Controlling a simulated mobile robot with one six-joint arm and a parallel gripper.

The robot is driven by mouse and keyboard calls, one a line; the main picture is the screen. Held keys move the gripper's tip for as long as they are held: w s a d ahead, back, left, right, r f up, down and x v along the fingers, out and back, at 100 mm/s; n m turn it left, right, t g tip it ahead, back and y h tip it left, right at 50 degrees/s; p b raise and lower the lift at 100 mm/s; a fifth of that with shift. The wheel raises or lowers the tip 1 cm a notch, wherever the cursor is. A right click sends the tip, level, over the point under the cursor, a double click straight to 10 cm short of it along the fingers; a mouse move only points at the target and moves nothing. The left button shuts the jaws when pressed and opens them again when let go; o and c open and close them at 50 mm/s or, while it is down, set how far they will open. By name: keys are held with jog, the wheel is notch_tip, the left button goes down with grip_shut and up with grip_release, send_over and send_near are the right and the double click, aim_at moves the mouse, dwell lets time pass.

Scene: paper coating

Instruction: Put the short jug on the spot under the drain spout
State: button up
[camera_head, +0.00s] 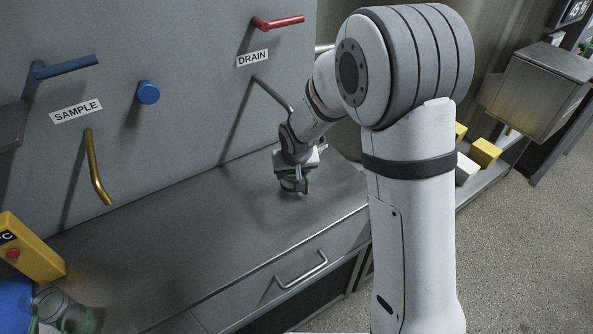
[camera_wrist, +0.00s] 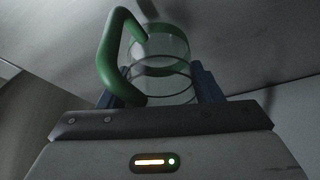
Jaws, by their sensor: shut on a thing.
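My gripper (camera_head: 294,183) is shut on a short clear jug with a green handle, low over the steel counter. The jug (camera_wrist: 160,52) shows between the blue finger pads in the wrist view, with its green handle on the left. In the head view only a little of the jug's green shows below the gripper, and I cannot tell whether its base touches the counter. The drain spout (camera_head: 272,93) is a grey bent tube below the DRAIN label (camera_head: 252,58), up and to the left of my gripper.
A brass spout (camera_head: 97,168) hangs under the SAMPLE label. Another clear jug (camera_head: 55,308) stands at the lower left by a yellow box (camera_head: 28,248). The middle of the counter (camera_head: 190,225) is clear. Yellow blocks (camera_head: 484,152) lie to the right, behind my arm.

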jog(key=o, duration=0.6)
jog(key=shift+f, duration=0.2)
jog(key=o, duration=0.5)
jog(key=shift+r, duration=0.1)
